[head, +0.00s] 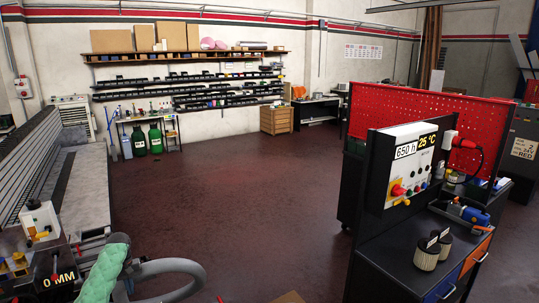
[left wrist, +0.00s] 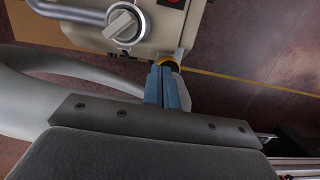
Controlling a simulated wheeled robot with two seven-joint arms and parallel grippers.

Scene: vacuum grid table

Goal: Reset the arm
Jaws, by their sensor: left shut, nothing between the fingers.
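My left gripper (left wrist: 168,82) shows in the left wrist view, its two blue-grey fingers shut together with nothing between them. Its tips lie close to a yellow ring-shaped part (left wrist: 170,64) on a beige machine; whether they touch it I cannot tell. I cannot make out the left gripper in the head view. My right gripper is in neither view.
The beige machine (left wrist: 163,20) has a grey knob and handle. A grey hose (head: 175,266) and a green bumpy object (head: 105,272) are at the lower left. A black workbench (head: 405,262) with a red pegboard (head: 430,115) stands right. The middle floor (head: 235,180) is clear.

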